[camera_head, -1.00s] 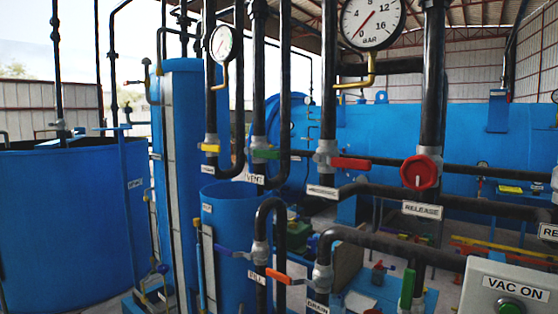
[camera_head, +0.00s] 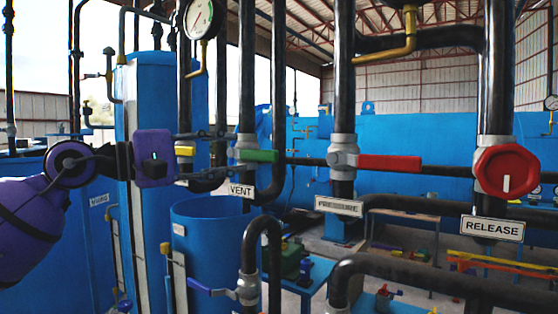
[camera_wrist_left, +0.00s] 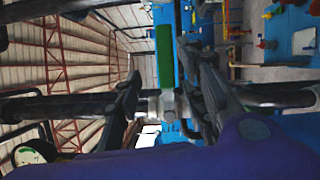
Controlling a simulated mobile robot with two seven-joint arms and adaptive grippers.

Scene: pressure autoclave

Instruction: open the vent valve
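The vent valve has a green lever handle (camera_head: 258,156) on a vertical black pipe, above a white VENT label (camera_head: 241,190). The handle lies level, crosswise to the pipe, pointing right. My left gripper (camera_head: 228,153) comes in from the left and is open, its black fingers reaching toward the valve body. In the left wrist view, the green handle (camera_wrist_left: 165,52) shows in the gap between the two spread fingers (camera_wrist_left: 170,80). I see nothing held, and I cannot tell whether a finger touches the valve. My right gripper is not in view.
To the right are a red lever (camera_head: 403,162) above the PRESSURE label (camera_head: 339,206) and a round red RELEASE knob (camera_head: 506,172). A yellow-handled valve (camera_head: 185,151) sits left of the vent pipe. A blue tank (camera_head: 210,255) and a blue lever (camera_head: 199,286) are below.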

